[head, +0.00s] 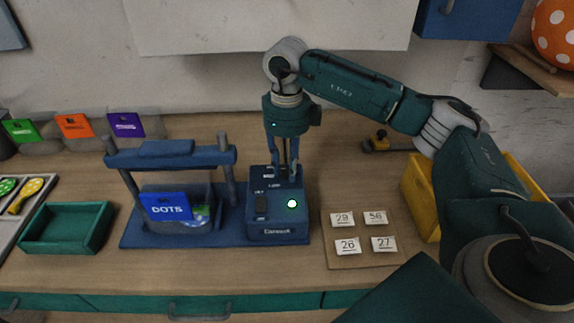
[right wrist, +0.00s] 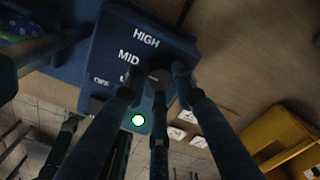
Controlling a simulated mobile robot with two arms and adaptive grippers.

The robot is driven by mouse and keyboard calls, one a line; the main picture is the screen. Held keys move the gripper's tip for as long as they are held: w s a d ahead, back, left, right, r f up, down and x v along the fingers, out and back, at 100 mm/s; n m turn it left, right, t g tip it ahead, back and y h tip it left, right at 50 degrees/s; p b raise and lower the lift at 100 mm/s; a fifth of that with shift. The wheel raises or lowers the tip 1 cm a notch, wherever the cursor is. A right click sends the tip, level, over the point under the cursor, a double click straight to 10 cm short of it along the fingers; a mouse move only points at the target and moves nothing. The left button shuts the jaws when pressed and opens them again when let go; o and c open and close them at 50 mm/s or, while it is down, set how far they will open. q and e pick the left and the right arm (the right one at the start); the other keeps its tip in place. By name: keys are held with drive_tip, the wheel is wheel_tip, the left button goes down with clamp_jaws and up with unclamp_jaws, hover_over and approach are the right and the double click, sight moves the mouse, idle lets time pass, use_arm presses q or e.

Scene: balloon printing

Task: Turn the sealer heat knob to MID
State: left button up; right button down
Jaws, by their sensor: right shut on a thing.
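The sealer (head: 225,238) is a blue press on the counter with a control box (head: 262,222) at its right end. A green lamp (head: 292,203) glows on the box top, and it also shows in the right wrist view (right wrist: 138,120). HIGH, MID and OFF labels (right wrist: 130,58) are readable on the box top; another label beginning with L is partly covered. My right gripper (head: 284,176) points down at the box, its fingers (right wrist: 158,78) shut around the dark heat knob (right wrist: 160,75). The fingers mostly hide the knob, so its setting cannot be told. My left gripper is out of view.
A wooden board with several numbered cards (head: 343,260) lies right of the sealer. A yellow bin (head: 422,200) stands beyond it, partly behind my right arm. A green tray (head: 62,228) sits at the left. A blue DOTS plate (head: 166,206) is on the press.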

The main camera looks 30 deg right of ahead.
sight(287, 168)
drive_tip(key=shift+w+r, duration=0.15)
drive_tip(key=shift+w, duration=0.05)
drive_tip(key=c, duration=1.5)
unclamp_jaws()
drive_tip(key=shift+c, duration=0.2)
drive_tip(key=shift+o, duration=0.7)
drive_tip(key=shift+s, duration=0.1)
wheel_tip(287, 168, up, 12)
